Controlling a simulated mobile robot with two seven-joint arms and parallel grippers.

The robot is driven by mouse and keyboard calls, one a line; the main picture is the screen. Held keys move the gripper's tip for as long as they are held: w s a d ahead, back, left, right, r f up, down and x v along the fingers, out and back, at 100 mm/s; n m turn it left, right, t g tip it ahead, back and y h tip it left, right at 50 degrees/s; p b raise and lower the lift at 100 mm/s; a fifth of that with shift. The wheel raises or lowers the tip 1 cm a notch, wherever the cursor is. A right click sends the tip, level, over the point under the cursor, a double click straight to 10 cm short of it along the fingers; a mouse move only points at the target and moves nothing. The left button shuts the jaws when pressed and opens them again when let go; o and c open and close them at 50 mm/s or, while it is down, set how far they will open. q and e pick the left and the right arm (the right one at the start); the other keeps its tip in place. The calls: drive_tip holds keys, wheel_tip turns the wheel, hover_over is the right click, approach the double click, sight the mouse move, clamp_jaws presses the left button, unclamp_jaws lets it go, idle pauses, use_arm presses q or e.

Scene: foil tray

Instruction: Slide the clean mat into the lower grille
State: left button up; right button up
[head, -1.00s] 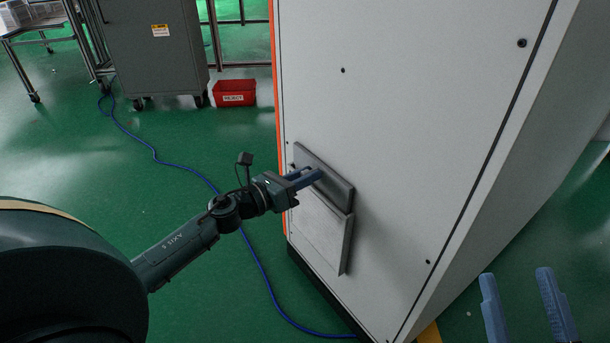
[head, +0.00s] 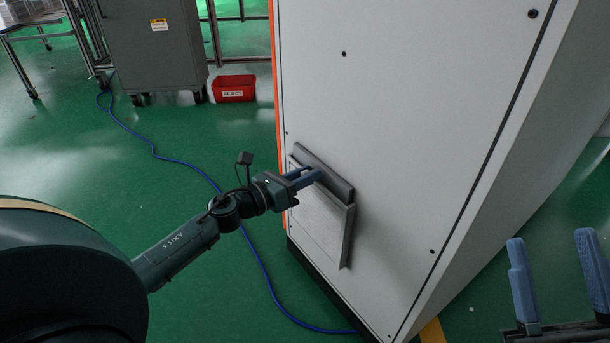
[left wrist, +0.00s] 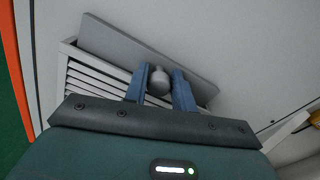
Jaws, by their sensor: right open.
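The clean mat (head: 340,184) is a flat grey panel, tilted in the picture, with its lower part hidden behind the front of the lower grille (head: 322,226) on the pale cabinet. The mat (left wrist: 110,42) and the white slats of the grille (left wrist: 92,80) also show in the left wrist view. My left gripper (head: 317,174) is shut on the mat's round grey knob (left wrist: 160,82), one blue finger on each side. My right gripper (head: 553,258) is open and empty at the lower right, apart from the cabinet.
The cabinet (head: 410,110) fills the middle and right. A blue cable (head: 257,262) runs over the green floor beneath my left arm. A red bin (head: 234,89) and a grey wheeled cabinet (head: 155,60) stand at the back left, away from the grille.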

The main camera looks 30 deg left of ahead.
use_arm(q)
drive_tip(key=o, duration=0.4)
drive_tip(key=shift+o, duration=0.2)
drive_tip(key=shift+s+a, duration=0.1)
drive_tip(key=shift+s, duration=0.15)
drive_tip(key=p+v, duration=0.2)
drive_tip(key=v, duration=1)
drive_tip(key=shift+s+a, duration=0.25)
use_arm(e)
wheel_tip(320, 180, down, 2)
drive_tip(key=m+h, duration=0.2)
drive_tip(key=shift+a+f+m+g, duration=0.1)
drive_tip(key=shift+f+m+g, duration=0.2)
drive_tip(key=shift+g, duration=0.1)
